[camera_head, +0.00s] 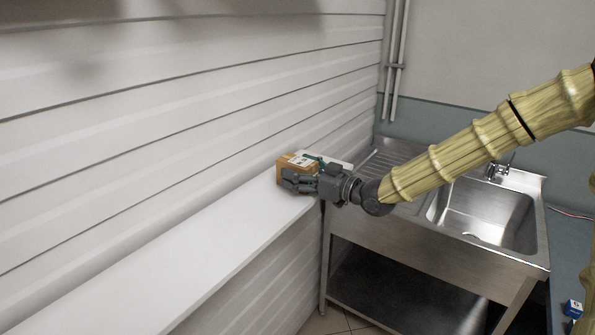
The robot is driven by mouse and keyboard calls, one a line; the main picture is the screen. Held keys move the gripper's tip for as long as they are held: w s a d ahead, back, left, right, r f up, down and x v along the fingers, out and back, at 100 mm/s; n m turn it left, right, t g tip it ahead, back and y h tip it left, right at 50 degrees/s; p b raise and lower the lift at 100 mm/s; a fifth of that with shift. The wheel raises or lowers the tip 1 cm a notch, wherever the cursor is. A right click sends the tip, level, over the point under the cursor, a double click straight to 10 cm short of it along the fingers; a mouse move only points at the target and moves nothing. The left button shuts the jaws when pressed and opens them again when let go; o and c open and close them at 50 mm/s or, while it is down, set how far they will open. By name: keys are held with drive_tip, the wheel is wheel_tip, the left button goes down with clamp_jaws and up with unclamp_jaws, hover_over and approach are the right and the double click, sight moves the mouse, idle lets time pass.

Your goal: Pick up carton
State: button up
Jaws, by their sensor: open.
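A small brown carton (292,166) with a white label on top sits at the far end of the white ledge, close to the panelled wall. My gripper (291,182) is at the carton's near right side, with its dark fingers reaching along and in front of it. The jaws are open. The fingers hide the carton's lower right part, and I cannot tell whether they touch it.
The white ledge (190,265) is clear in front of the carton. A white flat thing (337,161) lies behind my gripper. A steel sink (487,215) stands to the right under my arm. A small blue-and-white box (572,309) is at the lower right.

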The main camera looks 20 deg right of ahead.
drive_tip(key=shift+w+a, duration=0.15)
drive_tip(key=shift+w, duration=0.05)
drive_tip(key=c, duration=1.2)
drive_tip(key=shift+r, duration=0.15)
